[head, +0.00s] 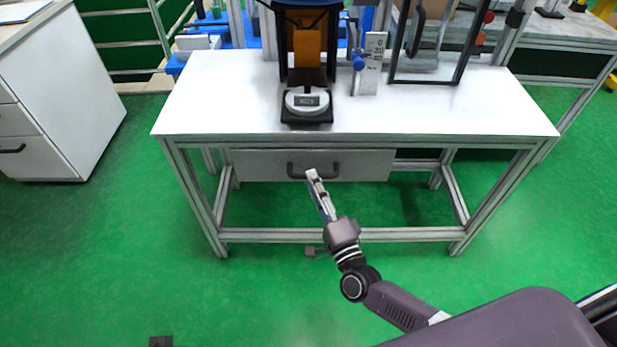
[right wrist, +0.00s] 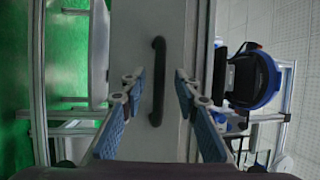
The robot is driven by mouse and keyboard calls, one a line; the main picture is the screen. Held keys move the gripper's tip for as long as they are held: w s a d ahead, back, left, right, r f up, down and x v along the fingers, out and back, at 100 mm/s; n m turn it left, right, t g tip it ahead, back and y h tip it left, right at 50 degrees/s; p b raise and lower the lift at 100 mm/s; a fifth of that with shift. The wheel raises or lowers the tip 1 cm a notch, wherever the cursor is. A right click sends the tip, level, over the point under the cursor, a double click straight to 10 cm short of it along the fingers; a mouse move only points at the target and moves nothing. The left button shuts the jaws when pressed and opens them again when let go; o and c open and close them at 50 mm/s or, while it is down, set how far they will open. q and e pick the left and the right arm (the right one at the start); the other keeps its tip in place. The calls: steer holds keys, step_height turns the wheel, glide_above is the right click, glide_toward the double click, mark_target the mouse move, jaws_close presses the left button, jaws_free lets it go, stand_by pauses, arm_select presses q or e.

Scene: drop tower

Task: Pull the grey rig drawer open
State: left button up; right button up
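The grey rig drawer (head: 355,166) hangs under the white-topped rig table and looks shut. Its dark bar handle (head: 297,171) is on the front, left of the drawer's middle. In the right wrist view the drawer front (right wrist: 172,30) fills the middle, with the handle (right wrist: 157,70) running up and down the picture. My right gripper (head: 314,180) is close to the handle in the head view. In the wrist view its fingers (right wrist: 159,80) are apart, one on each side of the handle, with a gap to each. My left gripper is in neither view.
The rig table top (head: 220,105) carries a drop tower with a round gauge (head: 307,100) at its base. A frame leg (head: 200,200) stands left of the drawer. A white cabinet (head: 60,90) is at the left. The green floor (head: 130,250) in front is mostly clear.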

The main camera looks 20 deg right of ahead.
steer(key=shift+x, duration=1.3)
jaws_close()
